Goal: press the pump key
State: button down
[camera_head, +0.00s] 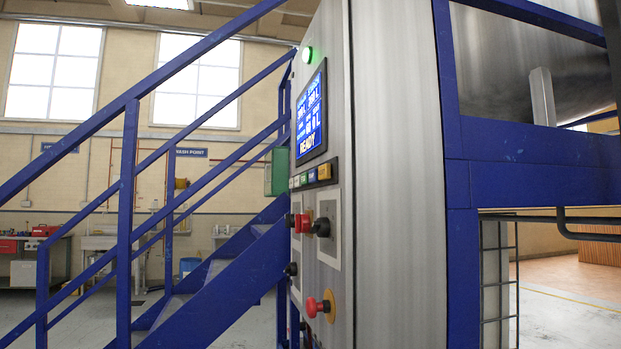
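A row of small coloured keys (311,176) sits under the blue screen (311,115) on the side panel of a grey metal cabinet (395,170). The screen shows white text with "READY" at the bottom. A lit green lamp (307,55) is above the screen. My gripper is not in view.
Below the keys are red and black knobs (322,227) and a red mushroom button (313,307) on yellow. Blue stairs with railings (125,200) stand close on the left. A blue frame (463,250) stands on the right. A sink and bench (100,245) are far back.

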aim_at(313, 173)
jog(key=i+l, duration=0.25)
jog(key=i, duration=0.2)
jog(key=i+l, duration=0.25)
jog(key=i, duration=0.2)
jog(key=u, duration=1.55)
